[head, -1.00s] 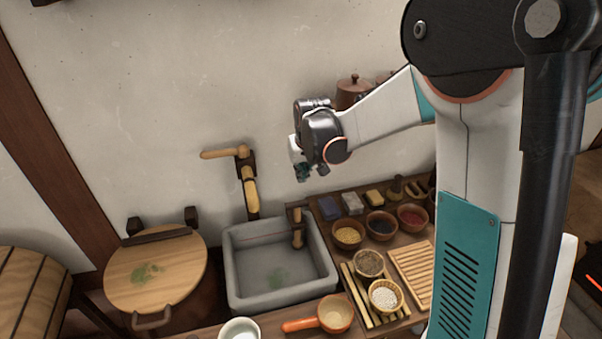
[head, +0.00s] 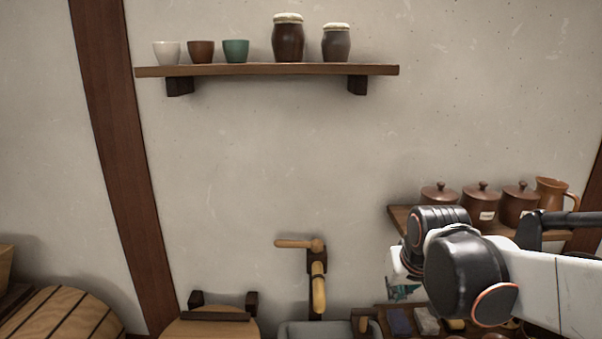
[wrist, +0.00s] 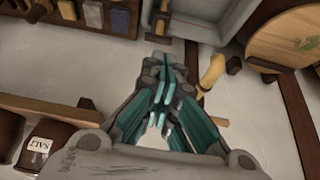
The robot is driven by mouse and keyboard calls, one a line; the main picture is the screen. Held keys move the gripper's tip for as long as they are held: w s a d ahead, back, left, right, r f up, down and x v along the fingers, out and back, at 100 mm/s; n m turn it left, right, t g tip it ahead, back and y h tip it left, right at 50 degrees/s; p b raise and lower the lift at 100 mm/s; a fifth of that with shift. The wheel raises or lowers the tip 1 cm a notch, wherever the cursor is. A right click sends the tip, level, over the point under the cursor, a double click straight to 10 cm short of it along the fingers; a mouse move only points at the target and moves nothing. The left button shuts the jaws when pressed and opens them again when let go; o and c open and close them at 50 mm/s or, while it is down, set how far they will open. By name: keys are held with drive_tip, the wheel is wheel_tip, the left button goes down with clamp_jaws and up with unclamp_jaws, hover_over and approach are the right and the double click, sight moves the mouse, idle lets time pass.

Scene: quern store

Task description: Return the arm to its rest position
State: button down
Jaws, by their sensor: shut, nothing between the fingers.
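My gripper (wrist: 160,97) shows in the wrist view with its teal-padded fingers together and nothing between them. In the head view my gripper (head: 403,291) is small and partly hidden by my wrist, at the lower right in front of the wall. My arm reaches in from the right edge, bent at the wrist. The fingers appear apart from the things around them.
A shelf with lidded brown jars (head: 481,200) is close behind my wrist. A wooden-handled tap (head: 318,285) stands left of my gripper above a grey sink (head: 330,331). A higher shelf (head: 265,70) holds cups and jars. The wall between is bare.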

drive_tip(key=s+f+t+b, duration=0.1)
drive_tip(key=s+f+b, duration=0.1)
drive_tip(key=s, duration=1.4)
drive_tip(key=shift+s, duration=0.4)
drive_tip(key=shift+t, duration=0.3)
